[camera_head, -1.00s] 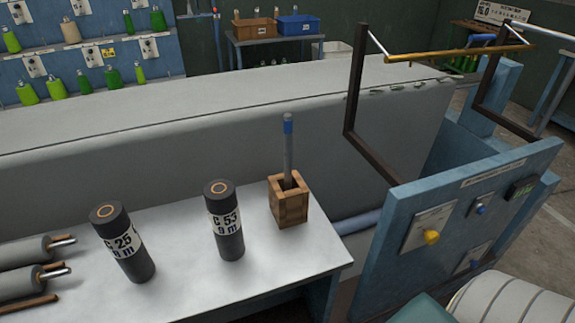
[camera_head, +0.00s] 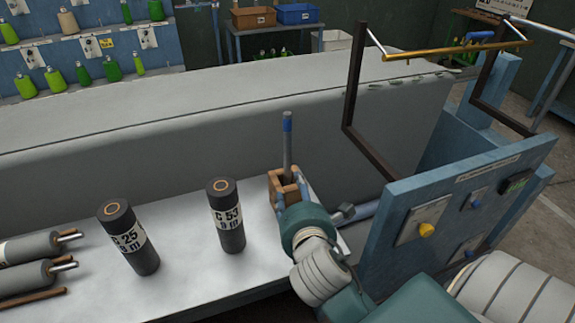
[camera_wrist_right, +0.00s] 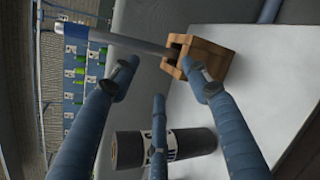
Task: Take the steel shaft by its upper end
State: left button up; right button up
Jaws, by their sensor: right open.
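The steel shaft (camera_head: 288,150) stands nearly upright in a wooden block holder (camera_head: 276,189) on the table, with a blue band near its upper end. In the right wrist view the shaft (camera_wrist_right: 130,43) runs across the picture top from the holder (camera_wrist_right: 214,58), its blue end at the left. My right gripper (camera_head: 291,188) is low beside the holder, in front of it. In the right wrist view its blue fingers (camera_wrist_right: 160,76) are spread and empty, apart from the shaft's upper end. My left gripper is not in view.
Two dark labelled rollers, C 25 (camera_head: 128,238) and C 53 (camera_head: 226,216), stand on the white table (camera_head: 190,270) left of the holder. More rollers (camera_head: 30,262) lie at the left. A grey machine body (camera_head: 200,150) runs behind; a blue control panel (camera_head: 450,215) stands right.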

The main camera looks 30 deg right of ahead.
aim_at(285, 128)
jog(key=w+d+r+n+t, duration=0.1)
jog(key=w+r+n, duration=0.1)
jog(key=r, duration=0.1)
jog(key=w+d+r+n+t+h, duration=0.1)
jog(key=w+r+n, duration=0.2)
jog(key=w+d+r+n+t+h+p, duration=0.1)
jog(key=w+r+n, duration=0.2)
jog(key=r, duration=0.1)
jog(key=shift+d+r, duration=0.1)
jog(key=shift+d, duration=0.15)
jog(key=p+x, duration=0.1)
jog(key=x, duration=0.3)
jog(key=shift+w+f, duration=0.2)
jog(key=shift+w, duration=0.2)
jog(key=shift+w+d+f, duration=0.15)
jog(key=shift+w, duration=0.2)
jog(key=shift+s, duration=0.15)
jog(key=shift+c, duration=0.5)
grip_shut()
